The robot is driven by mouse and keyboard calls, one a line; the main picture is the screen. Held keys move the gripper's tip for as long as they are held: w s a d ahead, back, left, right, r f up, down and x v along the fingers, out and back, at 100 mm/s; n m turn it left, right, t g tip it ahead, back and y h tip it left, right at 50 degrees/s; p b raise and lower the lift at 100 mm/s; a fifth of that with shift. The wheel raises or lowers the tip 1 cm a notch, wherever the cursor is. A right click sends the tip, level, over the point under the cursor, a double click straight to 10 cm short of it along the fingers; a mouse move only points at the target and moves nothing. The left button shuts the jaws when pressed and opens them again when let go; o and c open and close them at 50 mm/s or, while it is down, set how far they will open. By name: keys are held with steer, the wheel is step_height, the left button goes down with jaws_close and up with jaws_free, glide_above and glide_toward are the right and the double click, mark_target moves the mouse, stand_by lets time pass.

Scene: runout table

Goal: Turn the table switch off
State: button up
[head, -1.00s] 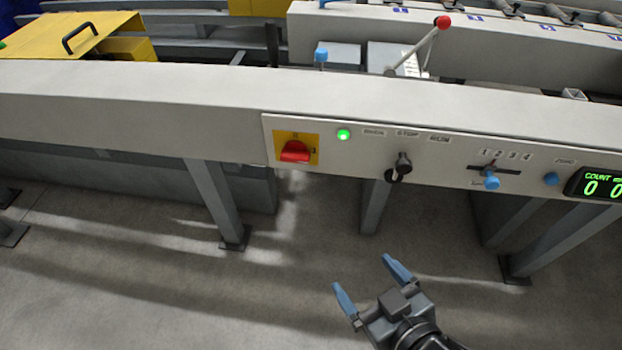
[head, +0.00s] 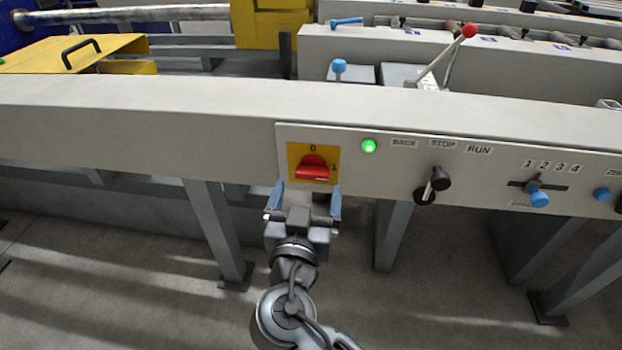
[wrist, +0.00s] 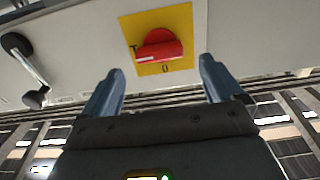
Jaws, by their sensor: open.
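The table switch is a red rotary knob (head: 313,169) on a yellow plate (head: 296,152) at the left end of the control panel. The plate has a 0 at the top and a 1 at the right. The knob's grip lies about level, turned to the 1. In the wrist view the picture is upside down, and the knob (wrist: 160,46) shows a white mark at its 1 end. My gripper (head: 307,188) is open and empty, its blue fingers just below and in front of the knob, apart from it. The wrist view shows the fingers (wrist: 161,66) spread wider than the knob.
A lit green lamp (head: 369,146) is right of the switch. A red-tipped lever (head: 449,54) rises behind the beam. Table legs stand below.

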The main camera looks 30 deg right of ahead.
mark_target(312, 177)
steer(key=x, duration=0.5)
steer(key=c, duration=1)
